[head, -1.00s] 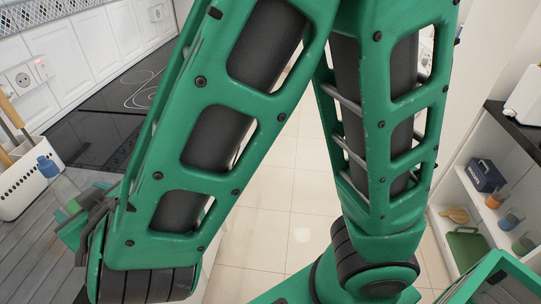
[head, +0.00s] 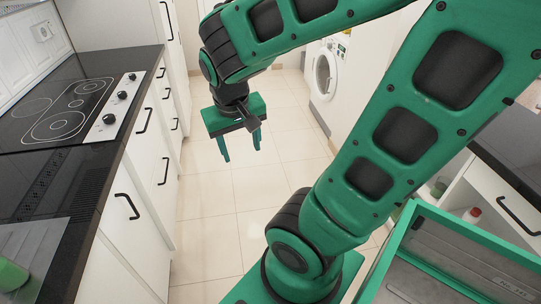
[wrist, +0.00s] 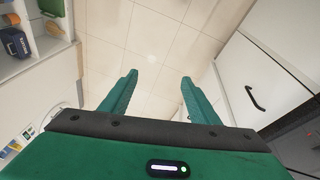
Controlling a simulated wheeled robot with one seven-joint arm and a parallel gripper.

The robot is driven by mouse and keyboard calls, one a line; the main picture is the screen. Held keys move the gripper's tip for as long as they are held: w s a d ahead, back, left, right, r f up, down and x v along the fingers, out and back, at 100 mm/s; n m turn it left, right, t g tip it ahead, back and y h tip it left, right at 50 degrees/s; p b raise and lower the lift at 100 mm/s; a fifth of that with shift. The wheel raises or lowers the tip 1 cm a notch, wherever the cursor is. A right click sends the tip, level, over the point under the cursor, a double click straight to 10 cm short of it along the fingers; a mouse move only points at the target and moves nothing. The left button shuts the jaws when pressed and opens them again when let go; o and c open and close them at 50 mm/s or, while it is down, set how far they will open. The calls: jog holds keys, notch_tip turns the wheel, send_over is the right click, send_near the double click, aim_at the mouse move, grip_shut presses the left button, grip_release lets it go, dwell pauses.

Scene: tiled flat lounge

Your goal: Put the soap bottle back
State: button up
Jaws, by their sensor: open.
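My gripper (head: 240,146) hangs over the tiled floor in the head view, fingers pointing down, open and empty. In the wrist view its two fingers (wrist: 158,77) are spread with only floor tiles between them. The blue-capped bottle seen earlier beside the gripper on the left counter is not in view now. A green rounded thing (head: 12,275) on that counter is cut off by the left edge; I cannot tell what it is.
The left counter has a black hob (head: 75,105) above white drawers (head: 135,215). A washing machine (head: 325,72) stands at the back. A red-capped bottle (head: 472,214) is in the low right unit. The aisle floor (head: 215,205) is clear.

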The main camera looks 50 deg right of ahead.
jog(key=s+d+r+m+g+y, duration=0.1)
jog(key=s+y, duration=0.1)
jog(key=s, duration=0.8)
jog(key=shift+s+d+r+g+y, duration=0.15)
jog(key=shift+d+g+y, duration=0.25)
